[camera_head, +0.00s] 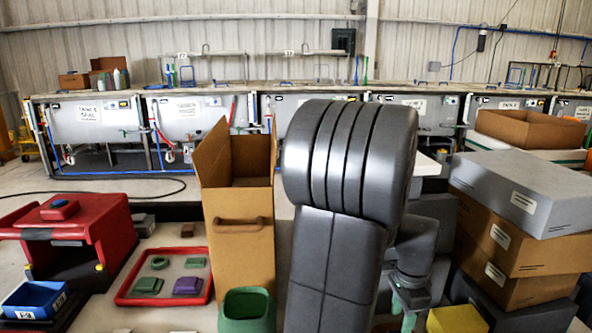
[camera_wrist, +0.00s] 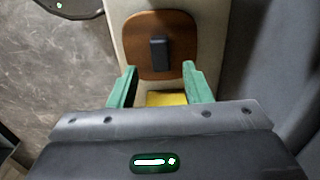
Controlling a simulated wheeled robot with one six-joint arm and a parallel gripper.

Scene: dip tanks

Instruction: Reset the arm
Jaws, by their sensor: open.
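My gripper (camera_wrist: 159,70) is open in the wrist view, with its two green fingers apart and nothing held between them. Beyond the fingertips is a brown rounded panel with a dark grey bar (camera_wrist: 159,54) on it. A yellow thing (camera_wrist: 167,99) shows between the fingers, nearer the palm. In the head view my dark arm fills the middle. My gripper (camera_head: 408,305) hangs low at its right, pointing down, with its fingertips partly cut off by the bottom edge.
Stacked boxes (camera_head: 520,235) stand close right of my arm, with a yellow item (camera_head: 457,320) below. A tall open cardboard box (camera_head: 240,240) and a green cup (camera_head: 247,308) stand left. A red tray (camera_head: 205,297) holds several small pieces. Dip tanks (camera_head: 190,120) line the back.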

